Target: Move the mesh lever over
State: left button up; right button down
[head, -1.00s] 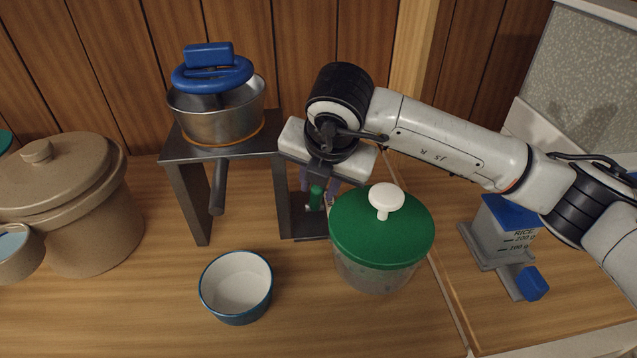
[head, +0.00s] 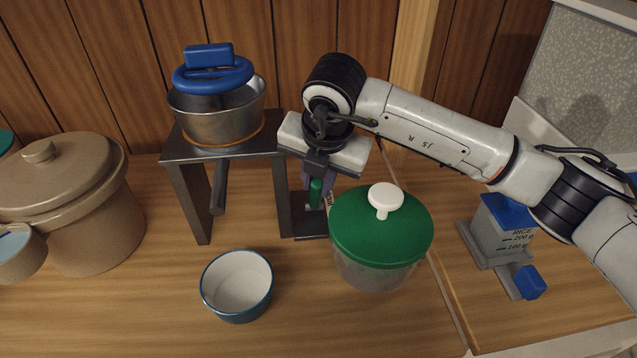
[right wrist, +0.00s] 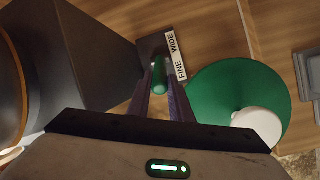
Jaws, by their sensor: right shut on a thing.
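The mesh lever (head: 316,194) is a small green upright grip on a dark base, beside the grey metal stand (head: 284,190). It also shows in the right wrist view (right wrist: 159,76), next to a white label (right wrist: 175,56) reading FINE and WIDE. My right gripper (head: 317,187) reaches down over the lever from above, with its purple fingers shut on it, one on each side. In the right wrist view the fingers (right wrist: 161,88) flank the green grip. The lever's lower end is partly hidden. My left gripper is in neither view.
A clear jar with a green lid (head: 365,232) stands close right of the lever. A steel pot (head: 218,122) with a blue ring handle sits on the stand. A white bowl (head: 237,285), a brown crock (head: 85,225) and a rice dispenser (head: 500,235) stand around.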

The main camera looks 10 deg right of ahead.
jog(key=shift+w+r+g+p, duration=0.2)
jog(key=shift+w+g+p, duration=0.1)
jog(key=shift+w+g, duration=0.25)
jog(key=shift+w+r+g+p, duration=0.2)
jog(key=shift+w+g+p, duration=0.1)
jog(key=shift+w+g, duration=0.2)
jog(key=c, duration=1.9)
grip_release()
jog(key=shift+o, duration=0.2)
jog(key=b+v, duration=0.1)
jog(key=v, duration=0.9)
jog(key=shift+r, duration=0.15)
jog(key=shift+s, duration=0.1)
